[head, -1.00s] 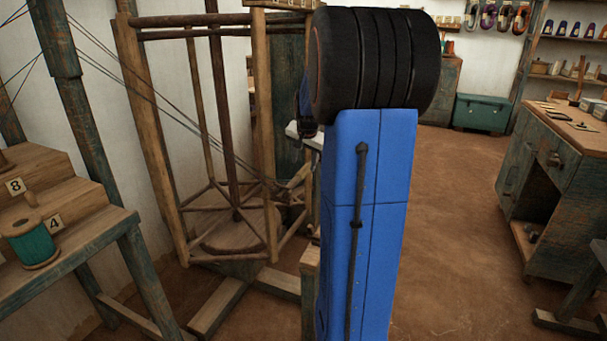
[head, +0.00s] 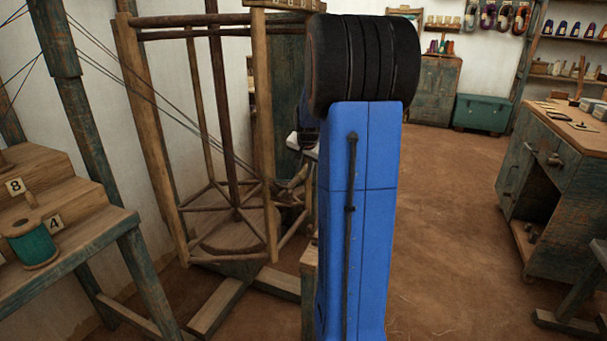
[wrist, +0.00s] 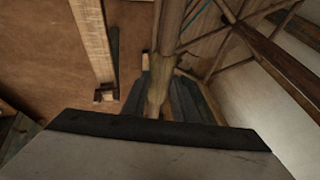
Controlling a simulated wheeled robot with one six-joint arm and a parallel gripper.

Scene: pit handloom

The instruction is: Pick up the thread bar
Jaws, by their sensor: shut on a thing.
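The thread bar appears to be the light wooden piece (wrist: 160,92) between the dark fingers of my gripper (wrist: 164,98) in the wrist view. My gripper is shut on it. The lower part of the piece is hidden by the wrist housing, and a wooden post lines up behind its upper end. In the head view a brown wooden piece (head: 292,181) shows beside the frame, where the dark threads (head: 180,113) come together. My blue arm hides most of the gripper there.
A tall wooden winding frame (head: 263,130) stands close beside the gripper. A stepped bench (head: 75,240) with a teal spool (head: 33,244) is at left. A worn cabinet (head: 545,175) stands at right. The brown floor (head: 450,230) between is clear.

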